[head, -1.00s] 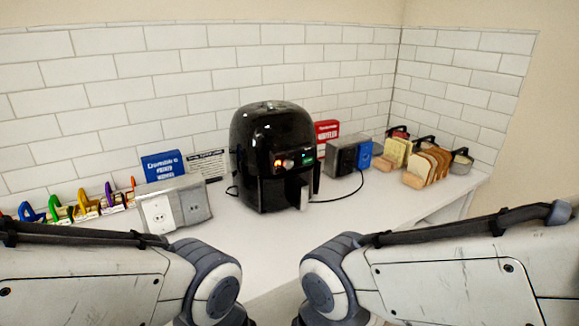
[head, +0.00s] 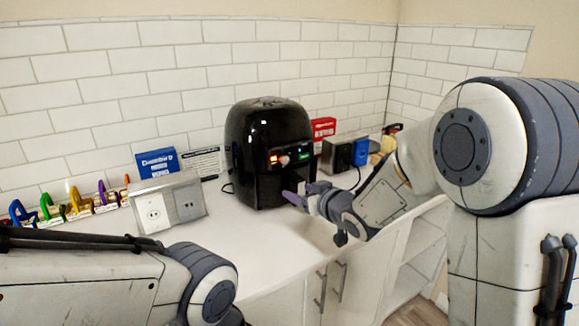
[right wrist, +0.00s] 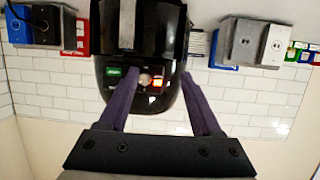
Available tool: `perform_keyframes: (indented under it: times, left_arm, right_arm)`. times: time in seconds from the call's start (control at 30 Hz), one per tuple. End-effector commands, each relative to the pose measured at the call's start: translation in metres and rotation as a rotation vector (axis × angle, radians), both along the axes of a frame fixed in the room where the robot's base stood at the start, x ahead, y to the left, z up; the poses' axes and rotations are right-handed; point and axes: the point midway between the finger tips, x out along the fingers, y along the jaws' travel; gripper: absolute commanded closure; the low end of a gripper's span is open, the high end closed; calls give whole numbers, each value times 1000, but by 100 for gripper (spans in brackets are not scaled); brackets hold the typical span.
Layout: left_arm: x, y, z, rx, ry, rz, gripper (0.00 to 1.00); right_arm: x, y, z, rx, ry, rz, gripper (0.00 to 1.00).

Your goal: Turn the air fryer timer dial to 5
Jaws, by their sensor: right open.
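The black air fryer (head: 265,135) stands on the white counter against the tiled wall. Its timer dial (head: 284,159) is a small pale knob between an orange-lit display and a green display. In the right wrist view, which is upside down, the dial (right wrist: 145,80) appears between my two purple fingers, apart from both. My right gripper (head: 299,191) is open and empty in front of the fryer's lower right, below the dial in the head view; it also shows in the right wrist view (right wrist: 157,76). The dial's number marks are too small to read. My left gripper is out of view.
A metal outlet box (head: 168,204) stands left of the fryer, with a blue sign (head: 158,163) behind it. A black and blue box (head: 345,153) and a red sign (head: 322,128) are at its right. The counter (head: 245,235) is clear in front.

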Motion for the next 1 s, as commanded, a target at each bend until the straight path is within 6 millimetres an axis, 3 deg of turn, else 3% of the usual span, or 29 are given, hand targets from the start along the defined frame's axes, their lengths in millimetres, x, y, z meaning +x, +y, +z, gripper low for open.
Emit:
perform_keyframes:
  times: [0.1,0.37,0.53,0.8,1.0]
  left_arm:
    - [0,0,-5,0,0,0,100]
    - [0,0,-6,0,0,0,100]
    - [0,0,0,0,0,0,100]
    - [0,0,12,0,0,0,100]
    - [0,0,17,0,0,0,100]
  right_arm:
    - [22,-22,8,97,-126,40,34]
    - [30,-36,22,200,-246,109,34]
    - [45,-26,24,203,-250,115,34]
    - [89,0,25,202,-249,113,34]
    - [111,13,24,203,-250,112,34]
